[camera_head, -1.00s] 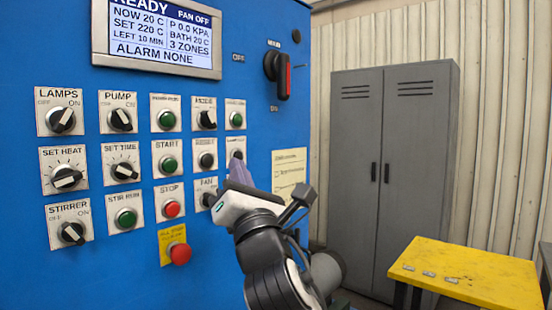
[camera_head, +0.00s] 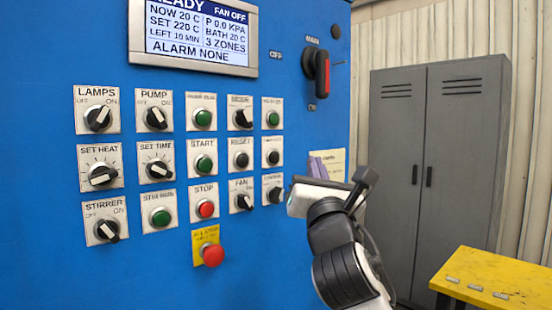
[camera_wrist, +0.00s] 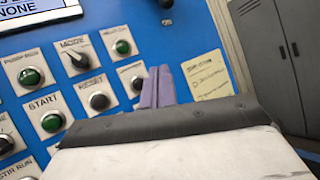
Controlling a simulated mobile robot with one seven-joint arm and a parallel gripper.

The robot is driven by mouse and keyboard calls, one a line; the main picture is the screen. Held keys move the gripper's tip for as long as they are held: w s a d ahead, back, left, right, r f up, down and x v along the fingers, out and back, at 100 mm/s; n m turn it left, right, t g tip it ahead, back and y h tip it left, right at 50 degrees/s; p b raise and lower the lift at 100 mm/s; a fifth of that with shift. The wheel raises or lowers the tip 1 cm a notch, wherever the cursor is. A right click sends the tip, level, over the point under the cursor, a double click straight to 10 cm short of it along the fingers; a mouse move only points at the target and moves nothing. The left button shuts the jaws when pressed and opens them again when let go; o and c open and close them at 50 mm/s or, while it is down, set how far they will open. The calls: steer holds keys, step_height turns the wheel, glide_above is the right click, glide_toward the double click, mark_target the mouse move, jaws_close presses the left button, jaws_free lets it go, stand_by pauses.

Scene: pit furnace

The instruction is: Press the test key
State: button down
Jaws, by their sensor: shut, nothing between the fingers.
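The blue control panel (camera_head: 120,255) carries rows of labelled plates with keys and knobs. A black round key (camera_head: 272,157) sits at the right end of the middle row, beside the RESET key (camera_head: 240,159); its small label is too blurred to read, so I cannot confirm that it is the test key. In the wrist view that black key (camera_wrist: 138,83) is just left of the fingertips, partly hidden by them. My gripper (camera_head: 318,167) has its purple fingers together and empty. In the head view it is right of the black key and apart from it.
A red stop button on a yellow plate (camera_head: 212,254) juts out low on the panel. The red-handled MAIN switch (camera_head: 320,72) juts out above my gripper. A paper notice (camera_wrist: 208,78) is right of the fingers. A grey cabinet (camera_head: 395,170) and yellow table (camera_head: 490,278) stand right.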

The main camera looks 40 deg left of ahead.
steer(key=shift+w+a, duration=0.15)
steer(key=shift+a, duration=1.75)
steer(key=shift+w+a, duration=0.15)
steer(key=shift+a, duration=1.7)
steer(key=shift+a+p, duration=0.1)
steer(key=shift+p, duration=0.2)
steer(key=shift+a, duration=0.3)
steer(key=shift+a, duration=0.4)
steer(key=shift+d, duration=0.8)
steer(key=d, duration=0.5)
steer(key=shift+s, duration=0.25)
